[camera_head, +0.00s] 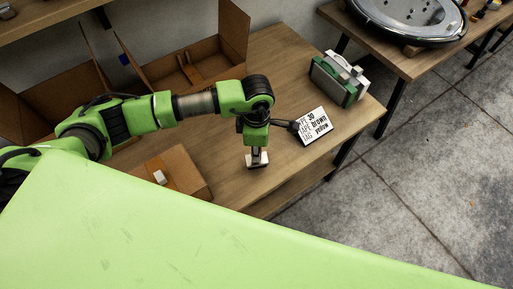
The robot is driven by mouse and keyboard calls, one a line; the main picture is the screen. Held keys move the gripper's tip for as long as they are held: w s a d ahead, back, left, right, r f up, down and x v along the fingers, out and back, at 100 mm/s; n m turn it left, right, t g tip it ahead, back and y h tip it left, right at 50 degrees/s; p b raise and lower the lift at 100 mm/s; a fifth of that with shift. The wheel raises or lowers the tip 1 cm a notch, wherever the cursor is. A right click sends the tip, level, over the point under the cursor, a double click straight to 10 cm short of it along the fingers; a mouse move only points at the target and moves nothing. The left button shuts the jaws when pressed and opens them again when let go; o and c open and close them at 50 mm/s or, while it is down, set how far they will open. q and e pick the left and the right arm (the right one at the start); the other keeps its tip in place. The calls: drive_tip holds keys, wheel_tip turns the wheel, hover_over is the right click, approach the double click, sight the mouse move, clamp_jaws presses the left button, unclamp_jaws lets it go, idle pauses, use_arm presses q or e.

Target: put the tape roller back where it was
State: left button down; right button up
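My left arm reaches in from the left over the wooden table, and its gripper (257,160) points straight down near the table's front edge. A small pale and dark shape shows at its fingertips. I cannot tell whether this is only the fingertips or a held thing, nor whether the fingers are open. I cannot make out a tape roller with certainty. A closed cardboard box (184,169) with a white patch lies left of the gripper. My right gripper is out of view.
An open cardboard box (222,30) stands at the back of the table (285,60), with another at the left behind my arm. A green and white case (340,78) stands at the right end. A second table at upper right holds a round metallic object (410,18).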

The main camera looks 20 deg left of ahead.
use_arm(q)
drive_tip(key=shift+f, duration=0.55)
drive_tip(key=c, duration=1.9)
unclamp_jaws()
drive_tip(key=shift+r, duration=0.1)
drive_tip(key=shift+w+r, duration=0.1)
drive_tip(key=shift+r, duration=0.15)
wheel_tip(320, 180, up, 10)
drive_tip(key=b, duration=0.3)
drive_tip(key=shift+r, duration=0.8)
